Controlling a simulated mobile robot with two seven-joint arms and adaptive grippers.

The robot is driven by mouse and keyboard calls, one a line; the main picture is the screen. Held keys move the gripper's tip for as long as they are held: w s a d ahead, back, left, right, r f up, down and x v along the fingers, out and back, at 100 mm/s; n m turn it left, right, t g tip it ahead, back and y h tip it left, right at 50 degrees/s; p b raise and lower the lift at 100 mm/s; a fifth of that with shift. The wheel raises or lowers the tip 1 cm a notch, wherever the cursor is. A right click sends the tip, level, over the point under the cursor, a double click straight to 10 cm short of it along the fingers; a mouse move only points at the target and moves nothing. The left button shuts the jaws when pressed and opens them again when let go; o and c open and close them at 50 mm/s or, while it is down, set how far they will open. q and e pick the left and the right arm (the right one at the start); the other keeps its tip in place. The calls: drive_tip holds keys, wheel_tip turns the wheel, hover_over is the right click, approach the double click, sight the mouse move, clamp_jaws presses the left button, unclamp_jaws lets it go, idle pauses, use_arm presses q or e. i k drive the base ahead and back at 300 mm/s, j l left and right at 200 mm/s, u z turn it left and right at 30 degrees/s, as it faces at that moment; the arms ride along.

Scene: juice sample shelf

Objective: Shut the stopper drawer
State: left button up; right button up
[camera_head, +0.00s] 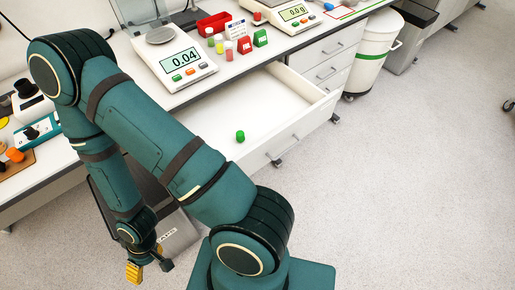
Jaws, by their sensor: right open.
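The stopper drawer (296,134) is a white drawer under the bench, pulled well out. A green stopper (240,136) lies on its floor near the front. Its handle (276,162) is on the outer front face. My right arm hides the left part of the drawer. My right gripper (150,267) is open and low at the bottom left, away from the drawer front, with a yellow pad on one finger. Nothing shows between its fingers. My left gripper is not in view.
The bench top holds a scale reading 0.04 (180,62), a second scale (292,14), a red tray (213,22) and small coloured sample jars. Shut drawers (325,55) and a white bin (374,50) stand right of the open drawer. The floor (410,180) at right is clear.

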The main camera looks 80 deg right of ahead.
sight(275, 107)
drive_tip(key=k+l+z, duration=0.2)
drive_tip(key=z, duration=0.25)
drive_tip(key=l+z, duration=0.1)
drive_tip(key=z, duration=0.35)
drive_tip(key=l+z, duration=0.1)
drive_tip(key=z, duration=0.35)
drive_tip(key=l+z, duration=0.1)
drive_tip(key=z, duration=0.35)
drive_tip(key=l+z, duration=0.1)
drive_tip(key=z, duration=0.35)
drive_tip(key=k+j+u, duration=0.1)
drive_tip(key=k+u, duration=0.15)
drive_tip(key=u, duration=0.2)
drive_tip(key=k+j+u, duration=0.2)
drive_tip(key=u, duration=0.3)
